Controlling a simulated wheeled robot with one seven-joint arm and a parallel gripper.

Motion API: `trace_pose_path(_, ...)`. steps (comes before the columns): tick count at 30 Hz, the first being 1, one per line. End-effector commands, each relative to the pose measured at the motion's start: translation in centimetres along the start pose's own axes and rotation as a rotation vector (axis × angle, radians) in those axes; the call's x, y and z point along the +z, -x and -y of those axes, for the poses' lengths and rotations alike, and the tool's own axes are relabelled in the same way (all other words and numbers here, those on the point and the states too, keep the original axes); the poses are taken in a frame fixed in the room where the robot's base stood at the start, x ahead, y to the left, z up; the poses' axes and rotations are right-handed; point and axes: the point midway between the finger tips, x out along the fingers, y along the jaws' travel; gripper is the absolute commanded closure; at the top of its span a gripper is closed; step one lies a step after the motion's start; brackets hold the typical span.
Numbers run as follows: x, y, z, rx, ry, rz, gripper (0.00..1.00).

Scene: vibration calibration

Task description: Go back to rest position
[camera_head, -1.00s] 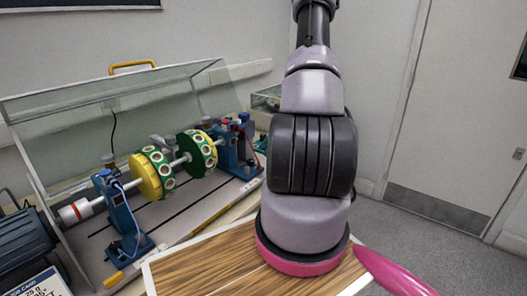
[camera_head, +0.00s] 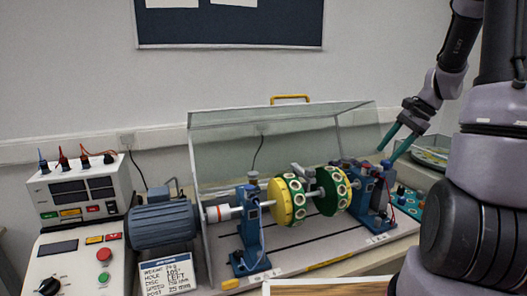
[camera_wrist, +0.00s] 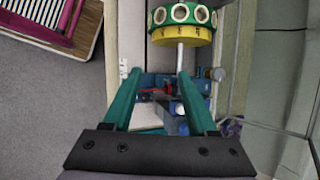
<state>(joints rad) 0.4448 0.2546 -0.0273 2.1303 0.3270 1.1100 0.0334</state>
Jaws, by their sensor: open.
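My gripper (camera_head: 390,152) shows at the right of the head view, with two green fingers pointing down and left beside the right end of the shaft rig. In the wrist view my gripper (camera_wrist: 160,73) is open, its fingers apart with nothing held between them. The rig carries a yellow disc (camera_head: 279,203) and a green disc (camera_head: 328,197) on one shaft. The right blue bearing stand (camera_head: 370,200) is nearest the fingers; whether they touch it cannot be told. In the wrist view the yellow-green disc (camera_wrist: 183,32) lies beyond the fingertips.
A clear raised cover (camera_head: 225,150) with a yellow handle (camera_head: 290,98) stands behind the rig. A motor (camera_head: 163,222), a control box (camera_head: 80,193) and a label card (camera_head: 165,273) are at the left.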

Motion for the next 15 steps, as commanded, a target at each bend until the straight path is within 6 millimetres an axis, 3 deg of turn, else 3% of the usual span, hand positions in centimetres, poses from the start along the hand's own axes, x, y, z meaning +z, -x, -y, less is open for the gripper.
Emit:
trace_pose_path(1, 2.4, 1.4, 0.4, -0.003, 0.076, -0.037, 0.42)
trace_pose_path(7, 10.2, 5.4, 0.0, -0.011, 0.341, -0.171, 0.42)
trace_pose_path(15, 19.1, 9.5, -3.2, -0.056, 0.685, -0.355, 0.42)
